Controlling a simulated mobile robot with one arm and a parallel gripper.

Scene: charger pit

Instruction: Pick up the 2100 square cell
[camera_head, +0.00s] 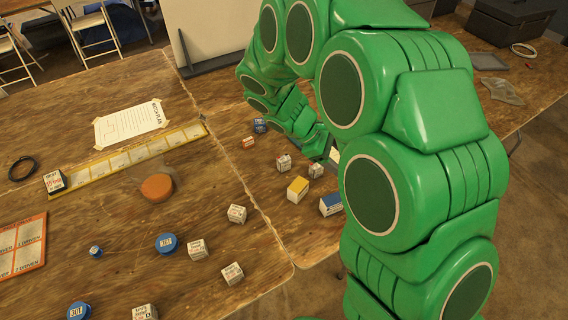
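Several small white box-shaped cells with printed labels stand on the wooden table. They include one at the middle (237,213), one lower left of it (197,249), one near the front (232,273) and one by the arm (283,162). The print is too small to read, so I cannot tell which cell is the 2100 square one. My gripper (328,156) is low over the table at the right, past the small cells, and mostly hidden behind my green arm. I cannot see its fingers clearly or whether it holds anything.
Blue round cells (166,243) stand at the left. A yellow block (298,188) and a blue block (330,204) stand near my arm. An orange disc (157,187), a yellow strip (125,158), a paper sheet (130,124) and an orange card (23,245) lie on the table.

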